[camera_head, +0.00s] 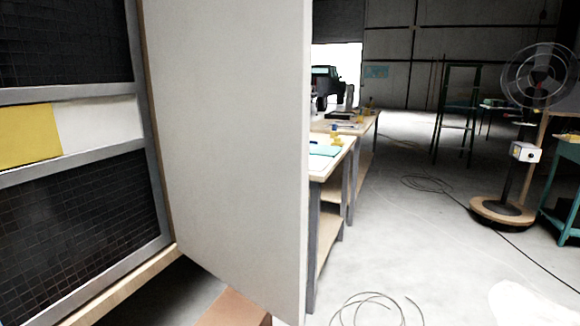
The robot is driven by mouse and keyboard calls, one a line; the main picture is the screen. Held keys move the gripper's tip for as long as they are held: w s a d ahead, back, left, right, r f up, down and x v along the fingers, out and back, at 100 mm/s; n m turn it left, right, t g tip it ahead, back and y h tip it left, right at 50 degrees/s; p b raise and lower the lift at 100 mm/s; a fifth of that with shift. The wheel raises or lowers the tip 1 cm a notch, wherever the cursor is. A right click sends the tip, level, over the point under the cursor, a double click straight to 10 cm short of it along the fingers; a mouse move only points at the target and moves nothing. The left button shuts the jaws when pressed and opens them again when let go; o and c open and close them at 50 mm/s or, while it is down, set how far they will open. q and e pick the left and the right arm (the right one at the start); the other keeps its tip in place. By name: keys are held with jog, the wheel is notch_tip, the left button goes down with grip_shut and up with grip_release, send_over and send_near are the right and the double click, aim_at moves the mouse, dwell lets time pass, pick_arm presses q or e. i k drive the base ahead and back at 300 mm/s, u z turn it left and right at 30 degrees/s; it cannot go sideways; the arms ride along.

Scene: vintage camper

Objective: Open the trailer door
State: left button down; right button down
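A large plain white upright panel (230,140), which looks like the trailer door, fills the middle left of the head view. Its left edge meets a wooden strip beside a grey-framed wall. It stands at an angle to that wall, with its free edge (305,160) toward the right. I see no handle on the face shown. Neither of my grippers is in view.
The grey-framed wall (75,95) has dark gridded panels and a yellow and white band. Workbenches (335,160) stand behind the door. A pedestal fan (540,85) stands right. Coiled cable (375,305) lies on otherwise mostly open concrete floor (420,240).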

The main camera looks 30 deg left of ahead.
aim_at(231, 79)
jog(key=k, duration=1.1)
jog(key=z, duration=0.7)
jog(key=i, duration=0.95)
jog(key=u, duration=0.5)
jog(key=i, duration=0.6)
jog(key=u, duration=0.55)
